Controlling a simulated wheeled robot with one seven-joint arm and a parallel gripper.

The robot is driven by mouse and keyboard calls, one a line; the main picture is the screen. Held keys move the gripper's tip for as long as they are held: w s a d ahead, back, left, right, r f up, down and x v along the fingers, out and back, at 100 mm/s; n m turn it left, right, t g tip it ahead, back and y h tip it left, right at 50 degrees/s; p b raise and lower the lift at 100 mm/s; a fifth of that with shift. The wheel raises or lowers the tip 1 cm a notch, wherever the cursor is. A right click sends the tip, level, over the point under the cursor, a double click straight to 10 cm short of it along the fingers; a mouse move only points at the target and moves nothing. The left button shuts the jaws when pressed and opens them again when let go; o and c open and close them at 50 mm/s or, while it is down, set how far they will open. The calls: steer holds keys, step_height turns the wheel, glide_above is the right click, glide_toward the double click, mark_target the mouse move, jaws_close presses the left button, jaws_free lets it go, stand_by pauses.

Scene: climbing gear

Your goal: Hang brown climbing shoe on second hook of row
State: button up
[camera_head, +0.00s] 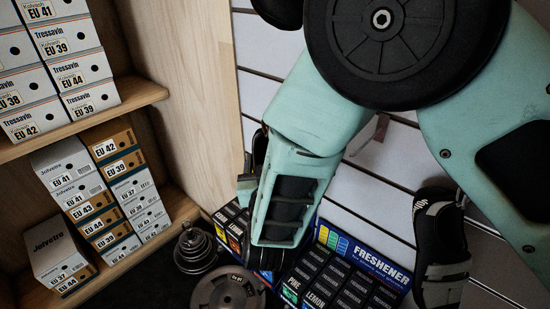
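No brown climbing shoe can be made out. A black shoe with grey straps (440,250) hangs against the white slatted wall at the right. A dark shape (259,148), perhaps part of another shoe, shows at the left edge of my mint-green arm, which hides the rest. A small brownish piece (376,128) sticks out from the wall right of my arm; I cannot tell whether it is a hook. The row of hooks is not clearly visible. My arm reaches down in front of the wall, and its end hides whether my gripper is open or holding something.
Wooden shelves (140,93) with stacked shoe boxes (80,205) stand at the left. Below my arm are a freshener display box (365,252) and several small dark boxes. Weight plates (228,290) and a stacked metal piece (195,250) stand at the bottom centre.

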steer(key=shift+s+a, duration=0.1)
steer(key=s+a+r, duration=0.1)
steer(key=s+a, duration=0.4)
steer(key=s, duration=0.2)
steer(key=shift+a, duration=0.2)
stand_by(0.4)
steer(key=shift+r, duration=0.15)
